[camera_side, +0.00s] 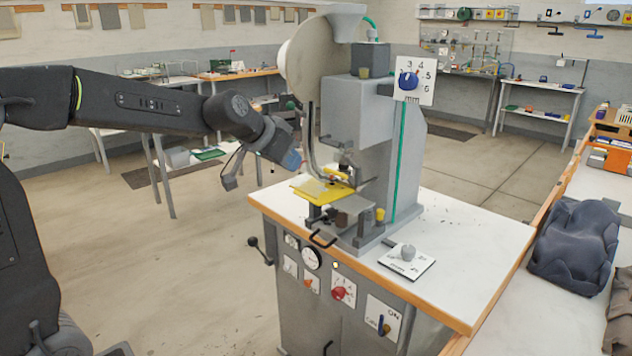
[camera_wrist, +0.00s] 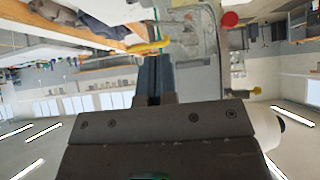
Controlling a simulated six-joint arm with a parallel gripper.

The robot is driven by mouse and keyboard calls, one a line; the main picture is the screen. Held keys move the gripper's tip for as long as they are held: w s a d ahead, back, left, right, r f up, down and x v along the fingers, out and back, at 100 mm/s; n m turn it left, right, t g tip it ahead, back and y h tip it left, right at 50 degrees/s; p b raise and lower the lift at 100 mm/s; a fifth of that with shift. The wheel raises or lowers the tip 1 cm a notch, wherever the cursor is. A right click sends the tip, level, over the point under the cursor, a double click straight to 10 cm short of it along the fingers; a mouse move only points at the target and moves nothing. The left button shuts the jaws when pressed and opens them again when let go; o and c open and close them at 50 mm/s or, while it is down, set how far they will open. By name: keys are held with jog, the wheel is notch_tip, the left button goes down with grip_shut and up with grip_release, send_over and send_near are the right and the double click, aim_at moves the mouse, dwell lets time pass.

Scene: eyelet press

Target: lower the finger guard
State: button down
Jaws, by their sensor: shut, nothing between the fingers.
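The eyelet press (camera_side: 355,125) is a grey machine on a white-topped cabinet. In the wrist view my shut gripper (camera_wrist: 154,62) points toward the press, with a yellow piece (camera_wrist: 147,47) just beyond the fingertips. Whether they touch is unclear there.
A large pale disc (camera_side: 312,65) stands at the press's upper left. A dial plate (camera_side: 413,80) is at its upper right. The cabinet top (camera_side: 470,250) is mostly clear, with a small knob plate (camera_side: 407,261). A dark cloth bundle (camera_side: 575,243) lies on the bench at right.

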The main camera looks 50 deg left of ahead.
aim_at(321, 187)
jog(key=x, duration=1)
jog(key=shift+f, duration=0.15)
jog(key=shift+x, duration=2.8)
jog(key=shift+w+f, duration=0.15)
jog(key=shift+w, duration=0.45)
jog(key=shift+w+f, duration=0.15)
jog(key=shift+w, duration=0.6)
jog(key=shift+r, duration=0.15)
